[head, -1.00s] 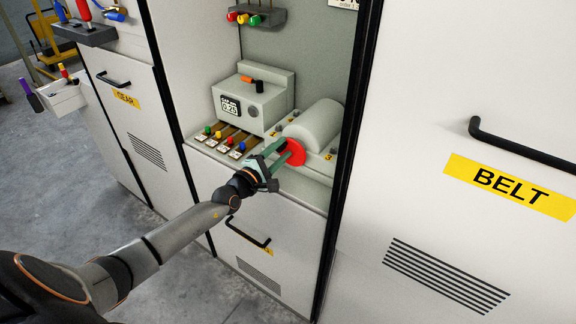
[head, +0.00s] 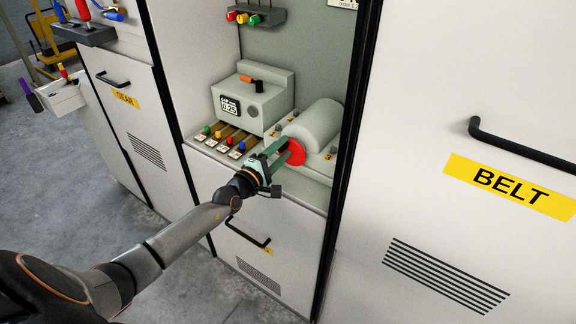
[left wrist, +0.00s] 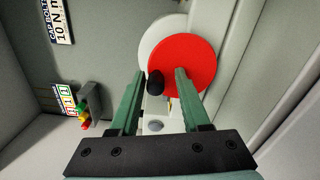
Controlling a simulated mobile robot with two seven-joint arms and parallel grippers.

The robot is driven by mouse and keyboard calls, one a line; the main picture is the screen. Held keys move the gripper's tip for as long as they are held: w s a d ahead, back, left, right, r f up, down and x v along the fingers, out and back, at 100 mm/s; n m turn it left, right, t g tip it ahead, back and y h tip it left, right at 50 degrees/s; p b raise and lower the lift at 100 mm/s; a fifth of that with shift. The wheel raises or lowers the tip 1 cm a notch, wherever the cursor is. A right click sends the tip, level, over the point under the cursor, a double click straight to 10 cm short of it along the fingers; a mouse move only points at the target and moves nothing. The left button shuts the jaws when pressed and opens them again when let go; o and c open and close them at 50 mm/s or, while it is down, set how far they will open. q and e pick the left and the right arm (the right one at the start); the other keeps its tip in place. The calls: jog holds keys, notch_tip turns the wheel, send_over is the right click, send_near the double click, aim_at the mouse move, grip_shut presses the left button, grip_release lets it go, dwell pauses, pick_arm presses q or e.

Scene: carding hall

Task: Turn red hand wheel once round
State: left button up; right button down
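The red hand wheel (head: 297,153) is a disc on the end of a pale grey drum in the open cabinet bay. It also shows in the left wrist view (left wrist: 190,50), with a black knob (left wrist: 155,82) near its edge. My left gripper (head: 284,149) reaches the wheel from the front. In the left wrist view its two green fingers (left wrist: 160,75) are apart, with the knob between them, nearer the left finger. I cannot tell whether a finger touches the knob or disc. In the head view the fingers hide part of the wheel. My right gripper is out of view.
A grey box with a display (head: 250,100) stands left of the drum (head: 314,122). Several coloured knobs (head: 225,140) line the ledge in front of it. The BELT cabinet door (head: 420,190) is close on the right, with a black handle (head: 520,145).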

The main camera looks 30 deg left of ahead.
pick_arm(q)
jog(key=shift+s+f, duration=0.5)
jog(key=shift+f, duration=0.05)
jog(key=s, duration=0.5)
jog(key=shift+s+a+r, duration=0.2)
jog(key=shift+a+r, duration=0.05)
jog(key=shift+a, duration=0.05)
